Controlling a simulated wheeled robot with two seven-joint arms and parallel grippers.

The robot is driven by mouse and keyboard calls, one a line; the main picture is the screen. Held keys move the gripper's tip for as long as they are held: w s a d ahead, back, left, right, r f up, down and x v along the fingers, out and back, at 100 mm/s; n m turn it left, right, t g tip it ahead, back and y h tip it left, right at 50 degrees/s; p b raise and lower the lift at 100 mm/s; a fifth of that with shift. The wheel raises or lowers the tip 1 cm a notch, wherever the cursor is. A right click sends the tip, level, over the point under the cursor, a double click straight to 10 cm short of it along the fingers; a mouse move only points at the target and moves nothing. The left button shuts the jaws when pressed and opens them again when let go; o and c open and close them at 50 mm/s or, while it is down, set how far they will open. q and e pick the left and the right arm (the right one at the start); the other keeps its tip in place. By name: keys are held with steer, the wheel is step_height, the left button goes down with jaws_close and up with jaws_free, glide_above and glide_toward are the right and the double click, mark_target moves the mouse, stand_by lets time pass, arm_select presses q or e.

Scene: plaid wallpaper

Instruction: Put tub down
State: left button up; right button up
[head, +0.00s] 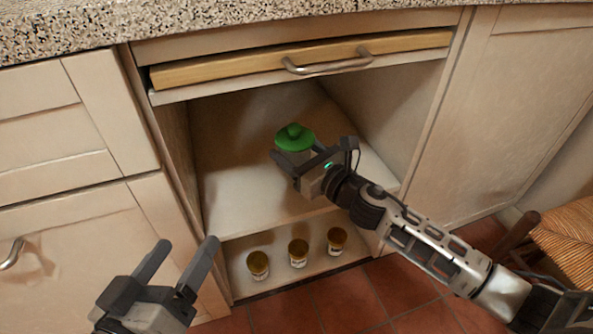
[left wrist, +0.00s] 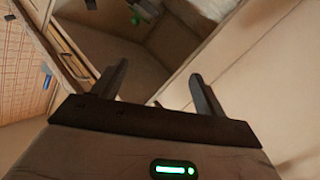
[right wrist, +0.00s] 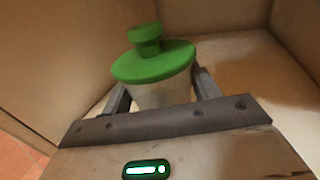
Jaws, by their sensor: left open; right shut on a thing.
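The tub has a green knobbed lid (head: 295,137) and a pale, translucent body (right wrist: 163,93). My right gripper (head: 287,168) is shut on the tub's body, one finger on each side, and holds it upright inside the open cabinet. The tub is over the upper shelf (head: 240,200); its bottom is hidden by the gripper, so I cannot tell if it touches the shelf. My left gripper (head: 186,252) is open and empty, in front of the cabinet at the lower left; its fingers also show in the left wrist view (left wrist: 158,90).
Three small jars with brownish lids (head: 298,252) stand in a row on the lower shelf. A drawer with a metal handle (head: 328,63) sits above the opening, under the speckled countertop (head: 200,22). The upper shelf is bare around the tub. A woven-seat chair (head: 565,240) stands at right.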

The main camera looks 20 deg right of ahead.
mark_target(296, 162)
steer(key=shift+w+d+f, duration=0.1)
steer(key=shift+w+f, duration=0.1)
steer(key=shift+f, duration=0.1)
steer(key=f+b, duration=0.1)
steer(key=f, duration=0.1)
steer(key=f+b, duration=0.1)
steer(key=shift+w+d+b, duration=0.2)
steer(key=shift+w+b, duration=0.05)
steer(key=shift+b, duration=0.05)
steer(key=shift+f, duration=0.3)
arm_select(q)
steer(key=r, duration=0.1)
steer(key=w+r+t, duration=0.1)
steer(key=r+m+t+h, duration=0.1)
steer(key=shift+w+a+r, duration=0.15)
steer(key=shift+w, duration=0.2)
arm_select(e)
steer(key=shift+f+b, duration=0.2)
steer(key=shift+b, duration=0.15)
steer(key=o, duration=1)
arm_select(q)
steer(key=shift+w+r+m+t, duration=0.1)
steer(key=shift+r+m+t, duration=0.2)
steer(key=shift+r, duration=0.1)
arm_select(e)
steer(key=shift+r, duration=0.2)
